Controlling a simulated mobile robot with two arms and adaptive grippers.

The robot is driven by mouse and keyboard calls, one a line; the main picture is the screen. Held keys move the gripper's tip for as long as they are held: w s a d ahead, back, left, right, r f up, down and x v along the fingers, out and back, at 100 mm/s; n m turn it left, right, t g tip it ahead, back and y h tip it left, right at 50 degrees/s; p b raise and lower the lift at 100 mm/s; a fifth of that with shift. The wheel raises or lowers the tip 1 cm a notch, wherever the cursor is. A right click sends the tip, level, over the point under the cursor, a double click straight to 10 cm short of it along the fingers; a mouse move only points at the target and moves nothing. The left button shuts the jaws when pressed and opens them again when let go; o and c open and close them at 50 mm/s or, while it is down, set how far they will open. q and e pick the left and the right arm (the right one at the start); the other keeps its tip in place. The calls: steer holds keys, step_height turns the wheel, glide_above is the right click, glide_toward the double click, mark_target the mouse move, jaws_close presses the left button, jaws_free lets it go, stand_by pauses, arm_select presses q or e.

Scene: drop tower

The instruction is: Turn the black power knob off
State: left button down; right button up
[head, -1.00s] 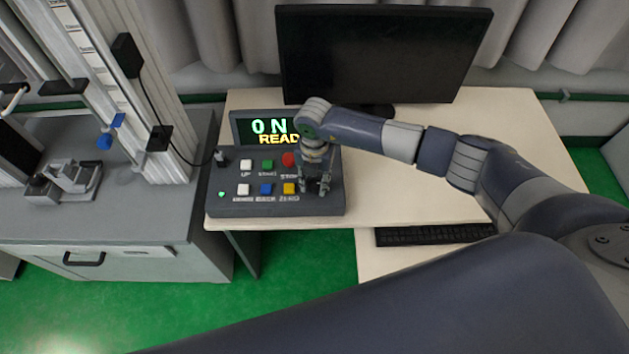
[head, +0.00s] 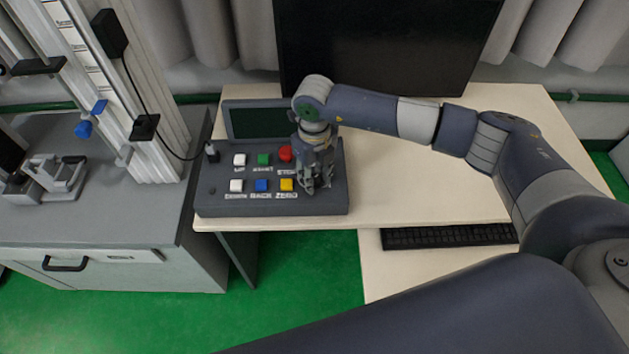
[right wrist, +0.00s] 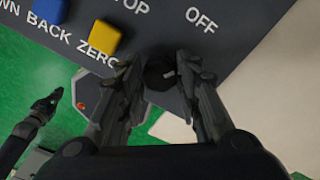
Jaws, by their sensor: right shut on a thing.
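The black power knob (right wrist: 160,72) is on the sloped face of the grey control box (head: 215,208), left of the printed word OFF in the right wrist view. My right gripper (head: 316,186) reaches down onto the right part of the box and hides the knob in the head view. In the right wrist view its two fingers (right wrist: 158,80) stand on either side of the knob, shut on it. The box's display (head: 257,122) is dark. A dark gripper, seemingly my left one (right wrist: 48,104), shows low over the green floor at the left of the right wrist view.
The box carries several coloured buttons, including a yellow ZERO button (head: 287,185) and a red STOP button (head: 285,153) close to my right gripper. A monitor (head: 390,45) stands behind. A keyboard (head: 450,236) lies at right. The drop tower (head: 135,110) stands left.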

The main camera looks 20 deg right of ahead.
mark_target(315, 179)
steer(key=n+b, duration=0.4)
steer(key=shift+f, duration=0.2)
steer(key=shift+r+n+b, duration=0.2)
steer(key=shift+n+b, duration=0.7)
steer(key=shift+n, duration=0.2)
steer(key=o, duration=1.1)
steer(key=shift+r, duration=0.15)
step_height(315, 179, up, 12)
steer(key=shift+f, duration=0.1)
